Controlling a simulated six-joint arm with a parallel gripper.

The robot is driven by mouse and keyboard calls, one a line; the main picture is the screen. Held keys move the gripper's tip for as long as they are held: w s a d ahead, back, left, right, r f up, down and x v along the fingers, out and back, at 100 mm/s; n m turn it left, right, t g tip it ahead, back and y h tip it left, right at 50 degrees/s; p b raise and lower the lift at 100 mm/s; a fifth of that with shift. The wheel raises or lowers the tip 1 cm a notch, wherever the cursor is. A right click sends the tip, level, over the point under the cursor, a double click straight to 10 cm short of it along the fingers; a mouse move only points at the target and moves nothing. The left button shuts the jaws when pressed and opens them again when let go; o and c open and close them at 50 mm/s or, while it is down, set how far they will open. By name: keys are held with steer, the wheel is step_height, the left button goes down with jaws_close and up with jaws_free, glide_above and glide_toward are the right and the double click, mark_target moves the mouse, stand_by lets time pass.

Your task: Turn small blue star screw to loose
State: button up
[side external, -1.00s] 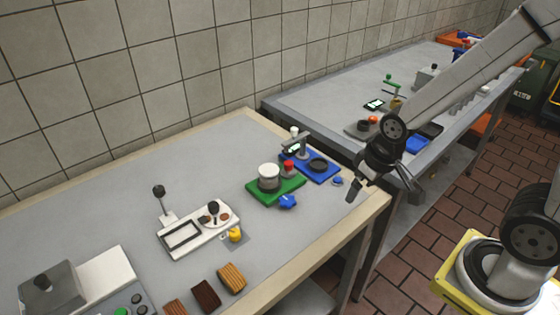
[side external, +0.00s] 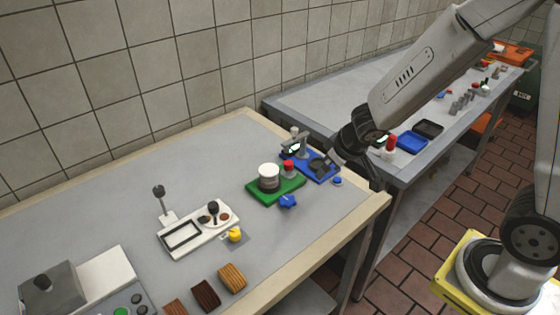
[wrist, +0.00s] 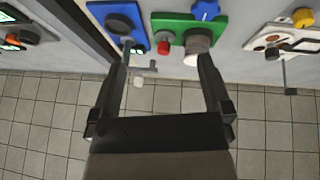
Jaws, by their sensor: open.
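A blue star-shaped screw (side external: 287,201) sits at the front edge of the green base (side external: 262,195). In the wrist view the star screw (wrist: 206,10) shows at the top, partly cut off by the frame edge. A smaller blue knob (side external: 337,181) lies in front of the blue base (side external: 327,176); its shape is too small to tell. My gripper (side external: 346,171) is open and empty, beside the blue base and to the right of the star screw. In the wrist view my gripper (wrist: 165,55) has its fingers spread wide with nothing held between them.
A white round container (side external: 268,178) and a red knob (side external: 288,167) stand on the green base. A white plate (side external: 178,250) with a yellow knob (side external: 235,235) lies to the left. Brown blocks (side external: 206,294) lie near the front edge.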

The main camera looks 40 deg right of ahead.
steer(key=w, duration=0.2)
steer(key=n+g+y, duration=0.1)
steer(key=n+y, duration=0.1)
steer(key=y, duration=0.1)
glide_toward(289, 200)
steer(key=shift+w+a+f, duration=0.1)
steer(key=shift+a+f, duration=0.1)
steer(key=shift+a, duration=0.1)
steer(key=shift+w+f, duration=0.1)
steer(key=shift+f, duration=0.1)
stand_by(0.4)
steer(key=shift+x, duration=3.55)
steer(key=shift+d+f, duration=0.15)
